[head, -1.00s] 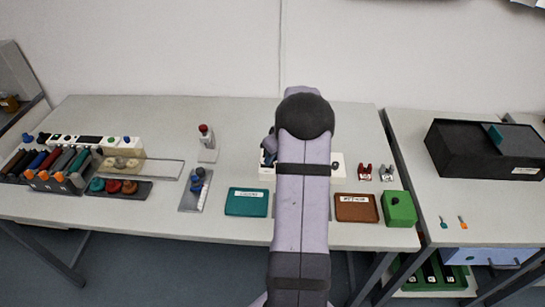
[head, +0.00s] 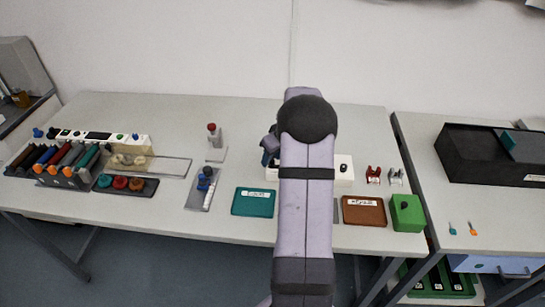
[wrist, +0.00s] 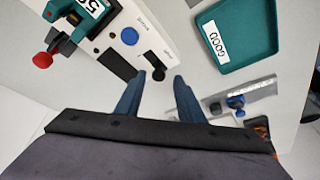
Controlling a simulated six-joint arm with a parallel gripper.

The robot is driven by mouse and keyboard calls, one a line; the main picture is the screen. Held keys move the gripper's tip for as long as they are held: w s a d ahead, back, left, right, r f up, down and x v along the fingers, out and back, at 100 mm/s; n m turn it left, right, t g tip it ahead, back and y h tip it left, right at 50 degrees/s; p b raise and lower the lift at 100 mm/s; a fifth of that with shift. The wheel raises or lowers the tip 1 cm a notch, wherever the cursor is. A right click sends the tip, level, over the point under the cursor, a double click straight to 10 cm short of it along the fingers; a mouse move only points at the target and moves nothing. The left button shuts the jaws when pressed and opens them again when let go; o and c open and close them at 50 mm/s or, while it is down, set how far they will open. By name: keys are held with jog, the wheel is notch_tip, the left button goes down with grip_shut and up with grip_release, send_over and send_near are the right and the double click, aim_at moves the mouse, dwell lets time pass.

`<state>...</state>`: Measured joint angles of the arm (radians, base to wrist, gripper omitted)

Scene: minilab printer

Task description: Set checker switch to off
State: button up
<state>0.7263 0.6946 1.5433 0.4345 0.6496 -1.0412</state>
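The checker (head: 344,178) is a white box on the table, mostly hidden behind my arm in the head view. In the wrist view its white panel (wrist: 110,38) carries a blue button (wrist: 129,36), a dark rectangular window and a black switch (wrist: 153,67) near its end. Which way the switch is set, I cannot tell. A teal part with a number label (wrist: 92,8) and a red knob (wrist: 42,60) stand by the panel. My gripper (wrist: 160,75) is open and empty, its two blue fingertips pointing toward the switch, with no clear contact.
A teal tray (head: 245,212) labelled GOOD lies left of the checker, a brown tray (head: 364,219) and green box (head: 407,214) to the right. A plate with blue-topped items (head: 196,203) lies farther left. Red and grey small parts (head: 374,175) stand right of the checker.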

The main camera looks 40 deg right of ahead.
jog(key=b+v, duration=0.1)
jog(key=v, duration=0.6)
jog(key=shift+b, duration=0.4)
jog(key=shift+r, duration=0.1)
